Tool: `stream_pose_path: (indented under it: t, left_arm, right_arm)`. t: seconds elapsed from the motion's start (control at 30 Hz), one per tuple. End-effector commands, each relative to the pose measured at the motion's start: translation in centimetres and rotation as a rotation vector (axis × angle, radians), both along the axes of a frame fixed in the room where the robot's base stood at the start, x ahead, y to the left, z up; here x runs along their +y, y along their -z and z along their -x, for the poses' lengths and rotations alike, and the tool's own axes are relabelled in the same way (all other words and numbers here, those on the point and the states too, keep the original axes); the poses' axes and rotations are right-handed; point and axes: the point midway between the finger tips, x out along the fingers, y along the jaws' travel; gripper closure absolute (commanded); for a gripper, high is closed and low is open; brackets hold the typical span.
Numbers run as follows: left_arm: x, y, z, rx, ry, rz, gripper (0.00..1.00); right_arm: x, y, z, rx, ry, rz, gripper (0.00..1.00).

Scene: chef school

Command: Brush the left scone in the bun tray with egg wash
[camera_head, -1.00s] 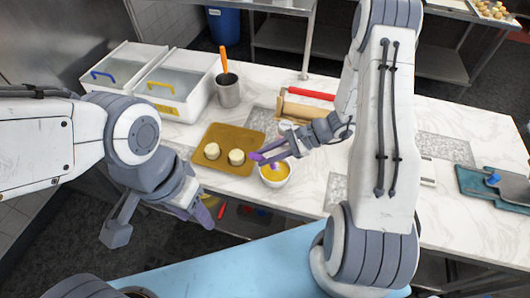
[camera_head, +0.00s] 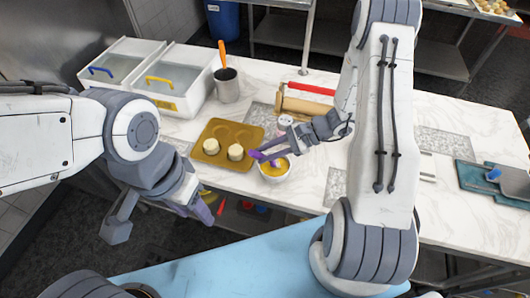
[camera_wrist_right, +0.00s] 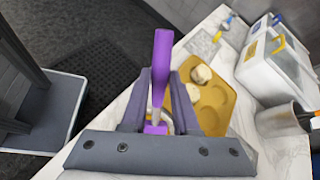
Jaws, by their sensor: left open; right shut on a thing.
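The brown bun tray (camera_head: 245,132) lies on the marble table with two pale scones. The left scone (camera_head: 211,145) sits beside the right scone (camera_head: 236,152); both also show in the right wrist view, partly behind my gripper. My right gripper (camera_head: 283,153) is shut on a purple brush (camera_wrist_right: 161,75). The brush's lower end is at the white bowl (camera_head: 287,176) of yellow egg wash (camera_head: 273,171); I cannot tell how deep it dips. The bowl stands just right of the tray. My left gripper (camera_head: 160,215) is open and empty, near the table's front edge.
Two white lidded containers (camera_head: 165,85) and a metal pot (camera_head: 226,88) with an orange-handled tool stand behind the tray. Blue-green boards (camera_head: 475,178) are far right.

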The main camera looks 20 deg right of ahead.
Motion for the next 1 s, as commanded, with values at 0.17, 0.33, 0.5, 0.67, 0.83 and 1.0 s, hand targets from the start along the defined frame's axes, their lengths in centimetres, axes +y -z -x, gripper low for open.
stream_pose_path:
  t: [0.17, 0.33, 0.5, 0.67, 0.83, 1.0]
  left_arm:
    - [0.0, 0.27, 0.0, 0.0, 0.0, 0.0, 0.5]
    - [0.0, 0.46, 0.01, 0.0, 0.0, 0.0, 0.5]
    - [0.01, 0.65, 0.0, 0.0, 0.0, 0.0, 0.5]
    - [0.0, 0.61, 0.0, 0.0, 0.0, 0.0, 0.5]
    - [0.01, 0.63, 0.0, 0.0, 0.0, 0.0, 0.5]
    - [0.0, 0.72, 0.0, 0.0, 0.0, 0.0, 0.5]
  right_arm:
    - [0.03, 0.29, 0.0, 0.0, 0.0, 0.0, 1.0]
    - [0.02, 0.5, -0.01, 0.0, 0.0, 0.0, 1.0]
    - [-0.01, 0.7, 0.01, 0.0, 0.0, 0.0, 1.0]
    - [-0.03, 0.66, 0.01, 0.0, 0.0, 0.0, 1.0]
    - [-0.04, 0.67, 0.0, -0.001, 0.001, 0.0, 1.0]
    - [-0.04, 0.72, 0.01, -0.001, 0.001, 0.0, 1.0]
